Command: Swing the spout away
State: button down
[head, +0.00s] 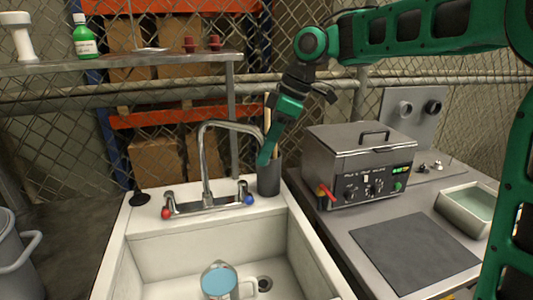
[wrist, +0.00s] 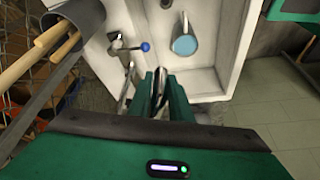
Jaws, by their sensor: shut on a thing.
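The chrome spout (head: 229,124) rises from the tap at the back of the sink (head: 125,262) and arches to the right in the head view. My green gripper (head: 264,158) is at its free end, over the back right corner of the sink. In the wrist view my gripper (wrist: 161,78) has its two fingers closed on the spout's end, which is mostly hidden between them. The tap has a red-ended handle (head: 167,212) on the left and a blue-ended handle (head: 248,199) on the right. A mug with blue contents (head: 218,280) stands in the sink under no part of the spout.
A dark holder (head: 269,178) with wooden handles stands close beside my gripper. A metal heated tank (head: 355,165) and a dark mat (head: 414,251) are on the right bench. A shelf (head: 120,60) with a green bottle (head: 84,38) is at the upper left.

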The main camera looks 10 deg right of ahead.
jog(key=shift+w+a+r, duration=0.1)
jog(key=shift+w+r, duration=0.05)
jog(key=shift+w, duration=0.05)
jog(key=c, duration=1.7)
grip_release()
jog(key=shift+c, duration=0.2)
jog(key=shift+o, duration=0.5)
jog(key=v, duration=1)
jog(key=shift+r, duration=0.2)
